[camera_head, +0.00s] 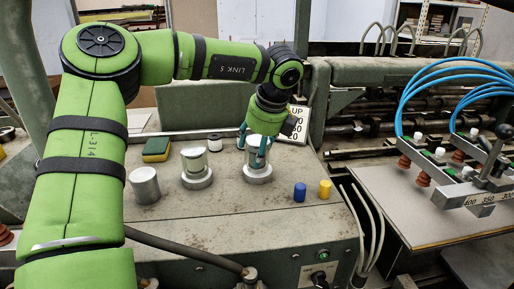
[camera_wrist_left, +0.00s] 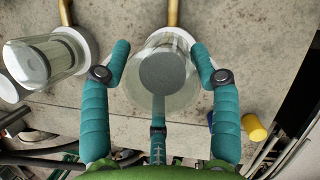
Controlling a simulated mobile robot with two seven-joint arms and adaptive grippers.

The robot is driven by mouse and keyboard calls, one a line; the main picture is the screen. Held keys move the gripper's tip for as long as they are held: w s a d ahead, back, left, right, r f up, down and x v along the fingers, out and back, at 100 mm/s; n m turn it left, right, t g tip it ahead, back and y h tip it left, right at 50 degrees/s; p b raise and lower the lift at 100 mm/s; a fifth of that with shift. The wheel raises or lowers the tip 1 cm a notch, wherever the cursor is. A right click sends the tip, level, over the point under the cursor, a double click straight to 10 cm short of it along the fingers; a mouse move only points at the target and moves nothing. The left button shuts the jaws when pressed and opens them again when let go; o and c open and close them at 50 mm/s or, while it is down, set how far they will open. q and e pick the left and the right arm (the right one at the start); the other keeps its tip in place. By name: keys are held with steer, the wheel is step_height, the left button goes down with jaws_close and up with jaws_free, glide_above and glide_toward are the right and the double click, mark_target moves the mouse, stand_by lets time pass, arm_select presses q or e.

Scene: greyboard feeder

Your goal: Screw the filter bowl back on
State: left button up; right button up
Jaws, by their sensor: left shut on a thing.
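My left gripper (camera_head: 256,150) comes down from above onto the right-hand filter. Its teal fingers are closed around the clear filter bowl (camera_wrist_left: 164,72), which has a grey round end facing the wrist camera. The bowl stands over a pale round base (camera_head: 258,175) on the machine top; the fingers partly hide it, and I cannot tell whether its thread is engaged. A second filter with a clear bowl (camera_head: 195,161) stands upright on its own base to the left; it also shows in the left wrist view (camera_wrist_left: 42,60). My right gripper is not in view.
A metal cylinder (camera_head: 144,185), a green-yellow sponge (camera_head: 157,148) and a small spool (camera_head: 215,142) are to the left. A blue cylinder (camera_head: 300,191) and a yellow one (camera_head: 324,189) stand to the right. A number sign (camera_head: 298,126) is close behind the gripper.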

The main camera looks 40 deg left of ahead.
arm_select(q)
steer(key=shift+s+d+f+b, duration=0.15)
steer(key=shift+d+f+b, duration=0.1)
steer(key=shift+b, duration=0.35)
stand_by(0.9)
steer(key=shift+b, duration=0.35)
stand_by(0.6)
steer(key=shift+w+a, duration=0.1)
steer(key=shift+w, duration=0.2)
steer(key=shift+r, duration=0.1)
steer(key=shift+s+f+b, duration=0.1)
steer(key=shift+f+b, duration=0.3)
steer(key=shift+b, duration=0.65)
stand_by(1.1)
steer(key=o, duration=1.3)
steer(key=shift+o, duration=0.2)
steer(key=shift+r, duration=0.1)
